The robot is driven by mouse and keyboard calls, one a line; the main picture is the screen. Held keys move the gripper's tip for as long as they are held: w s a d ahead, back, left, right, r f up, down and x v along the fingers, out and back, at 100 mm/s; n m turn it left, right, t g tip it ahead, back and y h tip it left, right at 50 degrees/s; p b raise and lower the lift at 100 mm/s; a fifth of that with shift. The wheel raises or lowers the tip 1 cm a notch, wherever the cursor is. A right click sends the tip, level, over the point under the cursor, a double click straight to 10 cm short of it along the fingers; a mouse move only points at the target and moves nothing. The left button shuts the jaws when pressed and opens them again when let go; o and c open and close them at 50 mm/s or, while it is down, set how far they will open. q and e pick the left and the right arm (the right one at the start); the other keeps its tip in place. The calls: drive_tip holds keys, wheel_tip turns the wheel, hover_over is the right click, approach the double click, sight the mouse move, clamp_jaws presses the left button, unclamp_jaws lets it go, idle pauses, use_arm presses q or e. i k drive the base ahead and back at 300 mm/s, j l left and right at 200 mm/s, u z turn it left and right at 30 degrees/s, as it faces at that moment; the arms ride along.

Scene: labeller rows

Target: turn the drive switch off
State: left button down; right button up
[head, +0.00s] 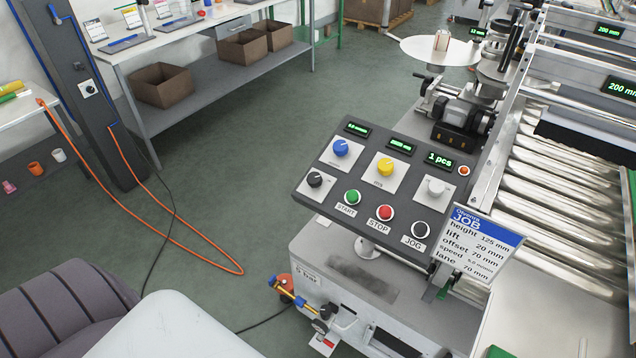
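The tilted dark control panel (376,190) stands in the middle on the grey machine base. A black rotary knob (315,179) sits on a pale plate at its left edge, with small marks beside it that I cannot read clearly. No label reading "drive" is legible, so I cannot tell for certain which control is the drive switch. The panel also has a blue knob (341,148), a yellow knob (385,167), a white knob (436,187), a green START button (352,197), a red STOP button (385,213) and a JOG button (420,229). Neither gripper is in view.
A job card (482,243) hangs at the panel's right corner, beside the roller conveyor (560,205). An orange hose (180,235) loops over the floor at left. A pillar carries another dark knob (88,88).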

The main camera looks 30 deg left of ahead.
sight(315, 180)
drive_tip(key=j+z, duration=0.1)
drive_tip(key=j, duration=1.8)
